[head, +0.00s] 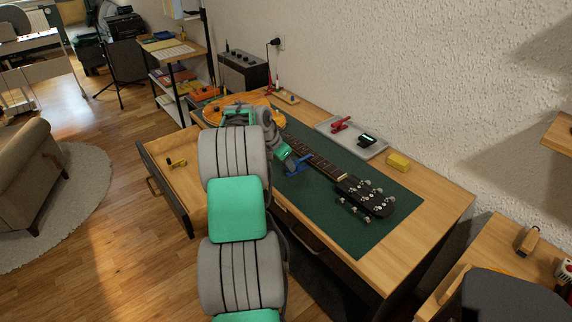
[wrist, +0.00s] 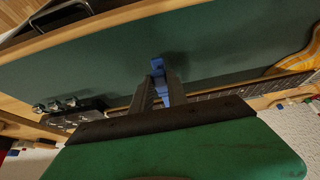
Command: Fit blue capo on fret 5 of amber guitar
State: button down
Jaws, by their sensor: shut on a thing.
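The amber guitar (head: 317,161) lies on a dark green mat (head: 370,226) on the wooden desk, its orange body at the far left and its black headstock toward the front right. In the wrist view its neck (wrist: 205,97) runs behind my gripper. My gripper (head: 292,166) is shut on the blue capo (head: 298,165), close to the neck. In the wrist view the blue capo (wrist: 158,65) shows between and beyond the fingers. I cannot tell whether the capo touches the neck or which fret it is at. My arm hides part of the guitar body.
A grey tray (head: 328,127) behind the neck holds a red capo (head: 341,124) and a dark green-lit device (head: 367,140). A yellow block (head: 399,161) lies beside it. An open drawer (head: 184,187) with a small yellow item juts out at the left.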

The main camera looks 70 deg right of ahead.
aim_at(298, 161)
jog(key=shift+s+d+p, duration=0.2)
jog(key=shift+s+d, duration=0.1)
jog(key=shift+d, duration=0.3)
jog(key=shift+s+d+p, duration=0.2)
jog(key=shift+s+d, duration=0.15)
jog(key=shift+d, duration=0.3)
jog(key=shift+s+d+p, duration=0.2)
jog(key=shift+s+d, duration=0.1)
jog(key=shift+d, duration=0.3)
jog(key=c, duration=1.2)
grip_release()
jog(key=shift+p+v, duration=1)
jog(key=shift+v, duration=1.35)
jog(key=shift+a+r, duration=0.1)
